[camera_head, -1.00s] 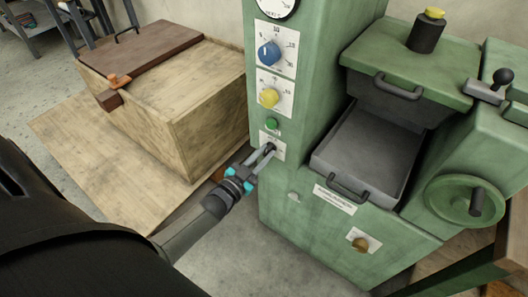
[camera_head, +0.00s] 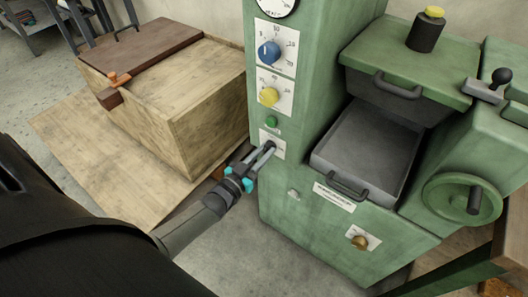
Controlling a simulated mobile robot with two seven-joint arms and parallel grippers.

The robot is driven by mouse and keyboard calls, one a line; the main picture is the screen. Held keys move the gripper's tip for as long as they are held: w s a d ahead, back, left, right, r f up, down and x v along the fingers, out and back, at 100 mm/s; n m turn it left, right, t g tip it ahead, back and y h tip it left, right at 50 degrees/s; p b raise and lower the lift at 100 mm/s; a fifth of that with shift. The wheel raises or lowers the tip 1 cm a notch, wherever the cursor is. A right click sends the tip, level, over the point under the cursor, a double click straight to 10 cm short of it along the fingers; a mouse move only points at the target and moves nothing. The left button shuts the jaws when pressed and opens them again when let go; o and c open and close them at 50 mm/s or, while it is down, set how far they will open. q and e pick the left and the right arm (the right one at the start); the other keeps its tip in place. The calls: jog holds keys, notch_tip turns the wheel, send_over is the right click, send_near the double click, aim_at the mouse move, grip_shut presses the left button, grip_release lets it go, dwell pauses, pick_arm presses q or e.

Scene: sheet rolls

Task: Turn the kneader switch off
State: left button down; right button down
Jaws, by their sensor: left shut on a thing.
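The green kneader (camera_head: 335,225) stands in the middle and right of the head view. Its column front has a blue knob (camera_head: 269,53), a yellow knob (camera_head: 268,97), a green button (camera_head: 271,122) and, below them, a white switch plate (camera_head: 278,150). My left gripper (camera_head: 269,148) reaches up from the lower left, with its fingertips at this plate. Its jaws are shut on the small switch there, which the fingers mostly hide; I cannot tell its position. My right gripper is not in view.
A wooden box (camera_head: 200,110) with a brown lid stands on a board at left. An open grey tray (camera_head: 370,145) with a handle juts from the kneader, right of my gripper. A handwheel (camera_head: 462,200) is at far right. Grey floor lies below.

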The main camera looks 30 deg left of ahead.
pick_arm(q)
jog(key=c, duration=0.8)
grip_release()
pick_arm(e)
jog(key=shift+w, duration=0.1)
pick_arm(q)
jog(key=shift+s, duration=0.1)
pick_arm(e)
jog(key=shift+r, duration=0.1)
pick_arm(q)
jog(key=shift+s, duration=0.35)
jog(key=s+a+p, duration=0.1)
jog(key=s+p, duration=0.2)
jog(key=s, duration=1.1)
jog(key=shift+s, duration=0.15)
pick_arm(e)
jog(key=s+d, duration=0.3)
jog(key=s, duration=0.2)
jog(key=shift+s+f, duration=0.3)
pick_arm(q)
jog(key=shift+a, duration=0.1)
